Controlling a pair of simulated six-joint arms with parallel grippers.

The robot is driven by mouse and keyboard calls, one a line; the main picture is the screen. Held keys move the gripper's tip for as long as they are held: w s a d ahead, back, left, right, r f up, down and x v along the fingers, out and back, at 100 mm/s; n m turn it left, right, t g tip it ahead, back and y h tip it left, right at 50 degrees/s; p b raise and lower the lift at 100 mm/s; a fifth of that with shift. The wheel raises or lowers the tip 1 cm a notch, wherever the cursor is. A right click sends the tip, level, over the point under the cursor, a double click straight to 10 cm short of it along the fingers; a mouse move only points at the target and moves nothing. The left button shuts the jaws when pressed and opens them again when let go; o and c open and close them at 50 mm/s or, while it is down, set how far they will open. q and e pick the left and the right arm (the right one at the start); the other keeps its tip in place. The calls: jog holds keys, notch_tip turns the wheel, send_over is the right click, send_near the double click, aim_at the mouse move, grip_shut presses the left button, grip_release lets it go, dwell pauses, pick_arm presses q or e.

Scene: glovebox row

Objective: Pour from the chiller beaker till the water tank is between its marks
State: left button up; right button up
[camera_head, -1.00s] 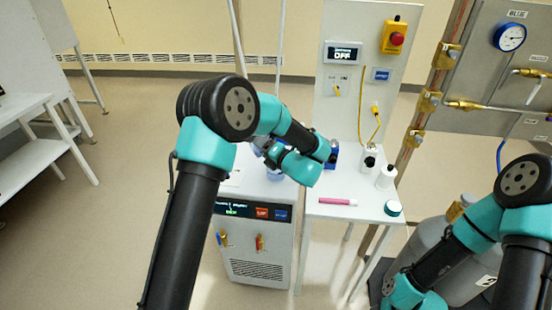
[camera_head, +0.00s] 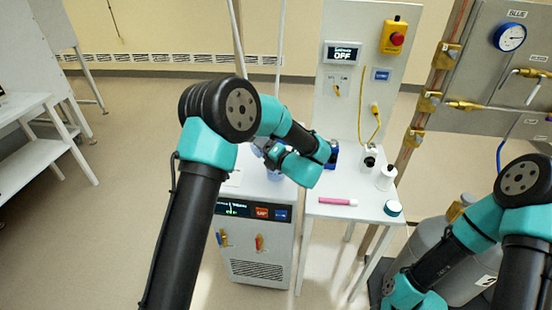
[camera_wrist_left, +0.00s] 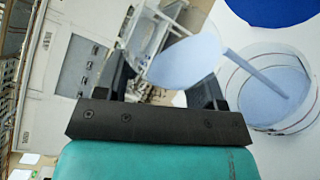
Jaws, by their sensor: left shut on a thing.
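In the left wrist view my left gripper (camera_wrist_left: 165,88) is shut on the clear chiller beaker (camera_wrist_left: 150,32), which is tipped over with pale blue liquid in it. A thin pale blue stream runs from its lip to the right into the round, open water tank (camera_wrist_left: 310,118). The tank holds pale blue liquid, and thin lines ring its clear wall; I cannot tell exactly where the level stands against them. In the head view the white chiller (camera_head: 256,268) stands below my left arm, which largely hides the beaker and tank. My right gripper is out of view.
A round blue thing (camera_wrist_left: 270,10) lies beyond the tank. A white side table (camera_head: 370,208) right of the chiller carries a pink marker (camera_head: 338,201), a white bottle (camera_head: 386,178) and a green-topped jar (camera_head: 393,208). A panel with a red button (camera_head: 397,39) stands behind.

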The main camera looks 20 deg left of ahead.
pick_arm(q)
jog(key=shift+f+m, duration=0.15)
jog(key=shift+m, duration=0.15)
dwell(0.9)
jog(key=shift+r+m+y, duration=0.25)
jog(key=shift+m+y, duration=0.05)
jog(key=shift+m, duration=0.2)
dwell(1.1)
jog(key=shift+f+n, duration=0.2)
jog(key=shift+n, duration=0.3)
jog(key=shift+r+n+h, duration=0.65)
jog(key=shift+n+h, duration=0.05)
jog(key=shift+n, duration=0.8)
jog(key=shift+f, duration=0.15)
